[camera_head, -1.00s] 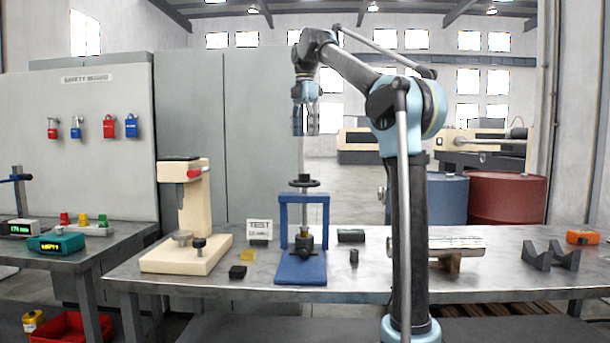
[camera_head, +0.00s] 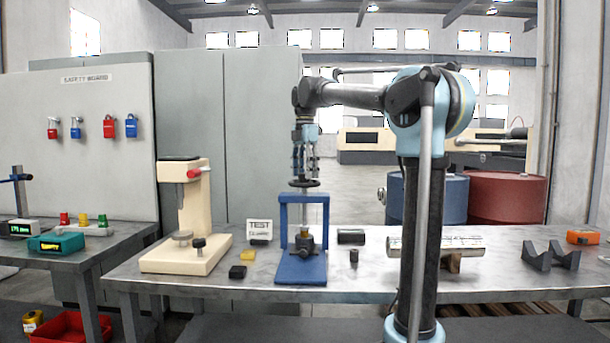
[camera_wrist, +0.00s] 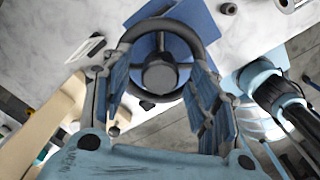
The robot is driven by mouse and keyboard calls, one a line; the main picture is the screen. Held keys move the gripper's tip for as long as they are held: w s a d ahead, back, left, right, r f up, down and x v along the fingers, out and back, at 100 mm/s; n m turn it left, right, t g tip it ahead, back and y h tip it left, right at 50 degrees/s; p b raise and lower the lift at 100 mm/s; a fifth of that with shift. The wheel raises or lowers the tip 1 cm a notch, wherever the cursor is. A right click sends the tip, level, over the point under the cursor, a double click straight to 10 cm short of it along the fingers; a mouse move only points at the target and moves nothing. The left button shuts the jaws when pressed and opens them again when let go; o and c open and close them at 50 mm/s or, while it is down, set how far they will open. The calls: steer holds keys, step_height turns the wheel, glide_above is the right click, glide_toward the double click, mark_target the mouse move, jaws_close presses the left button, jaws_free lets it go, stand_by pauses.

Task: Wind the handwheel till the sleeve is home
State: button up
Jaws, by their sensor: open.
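A blue press frame (camera_head: 285,215) stands on the metal bench, with a black handwheel (camera_head: 304,183) on top of its vertical screw. My gripper (camera_head: 305,172) points down just above the handwheel, fingers open. In the wrist view the handwheel (camera_wrist: 133,38) shows as a dark ring with a round hub, beyond and between the open fingers of my gripper (camera_wrist: 160,92). Contact with the rim cannot be made out.
A cream press (camera_head: 195,215) stands left of the frame on the bench (camera_head: 350,285). A metal cylinder (camera_head: 470,243) and V-blocks (camera_head: 550,256) are to the right.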

steer(key=shift+f, duration=0.3)
steer(key=shift+c, duration=0.6)
steer(key=c, duration=1)
steer(key=shift+o, duration=0.2)
steer(key=shift+m, duration=0.3)
